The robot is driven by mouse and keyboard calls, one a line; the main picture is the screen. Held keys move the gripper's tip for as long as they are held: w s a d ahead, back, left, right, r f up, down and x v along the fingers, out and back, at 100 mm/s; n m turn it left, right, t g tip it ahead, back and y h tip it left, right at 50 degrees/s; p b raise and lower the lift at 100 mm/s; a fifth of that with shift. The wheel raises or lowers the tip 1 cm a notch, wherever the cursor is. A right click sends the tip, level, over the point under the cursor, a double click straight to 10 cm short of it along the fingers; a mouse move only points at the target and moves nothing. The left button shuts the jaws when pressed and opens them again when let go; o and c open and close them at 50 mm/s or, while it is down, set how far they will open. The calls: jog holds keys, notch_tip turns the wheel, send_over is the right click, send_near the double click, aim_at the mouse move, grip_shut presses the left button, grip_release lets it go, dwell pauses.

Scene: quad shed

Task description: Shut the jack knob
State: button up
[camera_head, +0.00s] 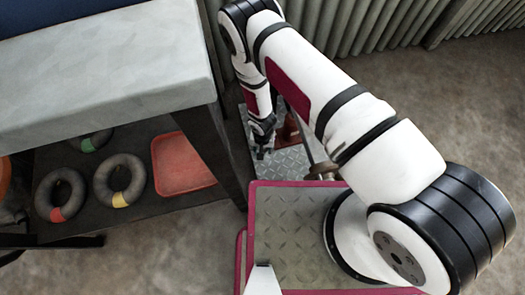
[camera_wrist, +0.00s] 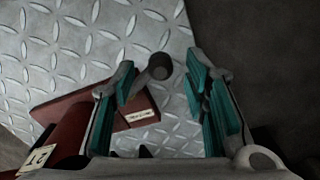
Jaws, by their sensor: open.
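The jack shows as a dark red body (camera_wrist: 75,122) on a diamond-plate floor in the wrist view. A small part of the red jack (camera_head: 288,130) also shows beside my gripper in the head view. A round dark grey end (camera_wrist: 160,67), which looks like the jack knob, lies between the fingertips in the wrist view. My gripper (camera_wrist: 162,88) is open, with teal pads on either side of that round end. I cannot tell whether a pad touches it. In the head view my gripper (camera_head: 263,148) points down, and my arm hides part of the jack.
A grey-topped bench (camera_head: 100,75) stands at the left, its dark leg close to my gripper. Its lower shelf holds several dark rings (camera_head: 119,180) and a red tray (camera_head: 181,164). A corrugated wall (camera_head: 365,22) runs behind. Bare floor (camera_head: 480,100) is open at right.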

jog(key=shift+f, duration=0.6)
grip_shut()
jog(key=shift+w, duration=0.1)
